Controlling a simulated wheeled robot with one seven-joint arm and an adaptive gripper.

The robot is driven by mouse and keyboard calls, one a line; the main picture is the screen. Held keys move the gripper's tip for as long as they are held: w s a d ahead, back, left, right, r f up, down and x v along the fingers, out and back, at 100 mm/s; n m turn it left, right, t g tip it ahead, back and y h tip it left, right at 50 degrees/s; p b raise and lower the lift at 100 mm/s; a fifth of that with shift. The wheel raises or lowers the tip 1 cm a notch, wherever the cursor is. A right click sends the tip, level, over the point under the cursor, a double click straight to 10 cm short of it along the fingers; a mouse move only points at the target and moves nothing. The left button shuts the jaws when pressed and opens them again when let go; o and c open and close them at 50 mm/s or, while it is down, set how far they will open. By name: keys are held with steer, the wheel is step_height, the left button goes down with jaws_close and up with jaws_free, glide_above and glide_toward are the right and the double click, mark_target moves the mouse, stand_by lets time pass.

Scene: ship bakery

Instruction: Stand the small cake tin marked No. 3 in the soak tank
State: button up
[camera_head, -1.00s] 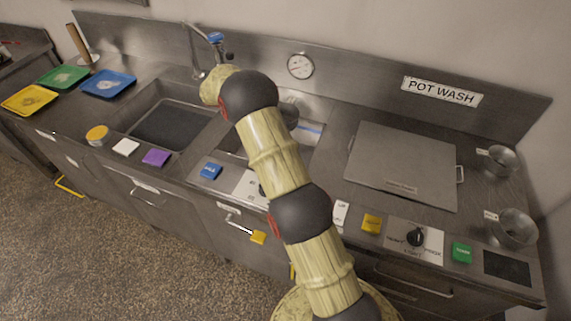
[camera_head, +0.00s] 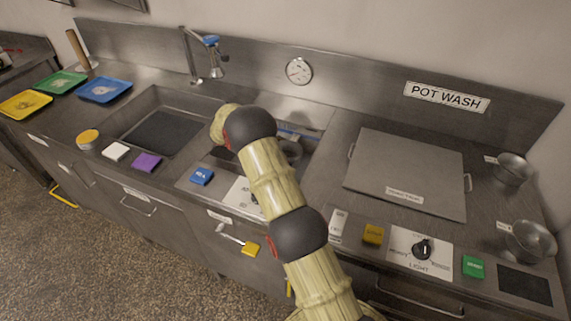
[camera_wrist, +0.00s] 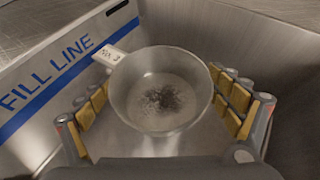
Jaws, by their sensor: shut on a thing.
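The small cake tin (camera_wrist: 160,92) is a round grey metal cup with a dark patch on its inner bottom. Its pale tab (camera_wrist: 109,57) seems to read No. 3. In the wrist view my gripper (camera_wrist: 160,112) has its yellow-padded fingers on both sides of the tin, shut on it. The tin looks upright within the soak tank (camera_wrist: 40,75), whose wall bears a blue FILL LINE band. I cannot tell whether it touches the tank floor. In the head view the tin (camera_head: 291,151) shows in the tank (camera_head: 318,142), partly behind my arm, which hides my gripper.
Two more small tins (camera_head: 513,168) and (camera_head: 529,241) stand at the right. A flat lid (camera_head: 405,165) covers the counter right of the tank. A second basin (camera_head: 165,132) with a tap (camera_head: 211,60) lies left. Coloured blocks and a dial (camera_head: 422,249) line the front edge.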

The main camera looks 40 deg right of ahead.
steer(key=shift+f+b, duration=0.75)
steer(key=shift+f, duration=1.65)
steer(key=shift+f, duration=0.1)
steer(key=o, duration=1)
steer(key=p+v, duration=0.3)
steer(key=v, duration=0.9)
steer(key=shift+p, duration=0.4)
